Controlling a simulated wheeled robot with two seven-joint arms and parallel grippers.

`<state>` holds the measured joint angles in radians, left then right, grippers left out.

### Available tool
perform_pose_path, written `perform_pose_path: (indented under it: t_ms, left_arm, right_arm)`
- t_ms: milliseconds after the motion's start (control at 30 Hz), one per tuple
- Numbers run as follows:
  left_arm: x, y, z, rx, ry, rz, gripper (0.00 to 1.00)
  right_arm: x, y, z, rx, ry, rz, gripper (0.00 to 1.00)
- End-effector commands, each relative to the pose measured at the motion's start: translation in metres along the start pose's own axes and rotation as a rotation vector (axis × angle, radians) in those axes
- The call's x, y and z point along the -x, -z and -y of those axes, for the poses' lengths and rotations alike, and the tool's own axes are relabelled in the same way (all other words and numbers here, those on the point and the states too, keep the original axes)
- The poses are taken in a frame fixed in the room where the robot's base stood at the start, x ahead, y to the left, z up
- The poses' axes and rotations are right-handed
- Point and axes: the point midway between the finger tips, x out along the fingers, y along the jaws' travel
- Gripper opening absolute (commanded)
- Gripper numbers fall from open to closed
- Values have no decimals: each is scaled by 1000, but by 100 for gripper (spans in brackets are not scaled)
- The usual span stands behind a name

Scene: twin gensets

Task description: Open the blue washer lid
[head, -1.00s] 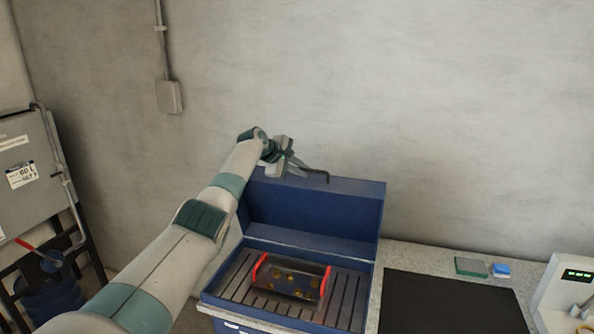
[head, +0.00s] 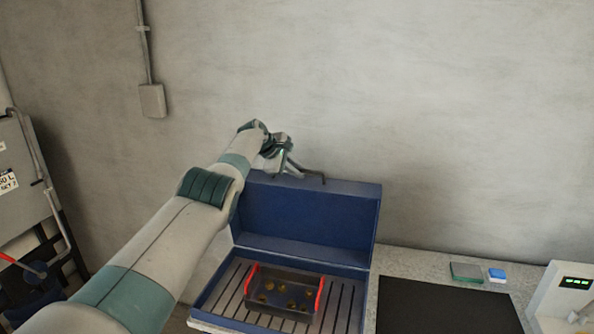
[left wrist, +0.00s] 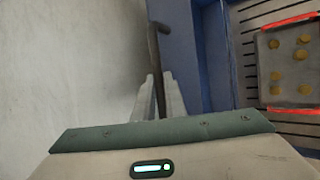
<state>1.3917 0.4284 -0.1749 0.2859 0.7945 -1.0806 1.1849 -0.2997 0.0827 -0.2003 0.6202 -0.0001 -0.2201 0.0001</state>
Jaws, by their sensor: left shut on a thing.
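The blue washer lid (head: 300,222) stands raised at the back of the washer in the head view, close to the wall. Its inner face shows, and the washer's slatted tray (head: 345,305) lies open below. My left gripper (head: 293,168) is at the lid's upper left edge, shut on the dark bent handle (head: 315,176). In the left wrist view the handle (left wrist: 158,60) runs between the two fingers, beside the blue lid (left wrist: 182,50). My right gripper is in neither view.
A basket (head: 285,292) with red ends and several brass-coloured parts sits on the slats. The wall is close behind the lid.

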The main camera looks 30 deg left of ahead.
Motion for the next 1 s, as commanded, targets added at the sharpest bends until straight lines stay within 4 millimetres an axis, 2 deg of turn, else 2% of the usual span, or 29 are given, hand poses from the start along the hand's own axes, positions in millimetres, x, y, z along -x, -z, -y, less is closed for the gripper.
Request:
perform_pose_path:
  t_ms: [200,233,267,767,1000]
  left_arm:
    - [-2,1,4,2,7,-2,0]
    - [-2,1,4,2,7,-2,13]
    - [-2,1,4,2,7,-2,18]
    - [1,2,3,2,4,0,18]
    - [11,2,0,0,0,2,18]
  right_arm:
    - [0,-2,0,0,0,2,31]
    - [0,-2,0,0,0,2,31]
    - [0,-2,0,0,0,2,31]
    - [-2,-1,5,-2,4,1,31]
    - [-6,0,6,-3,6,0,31]
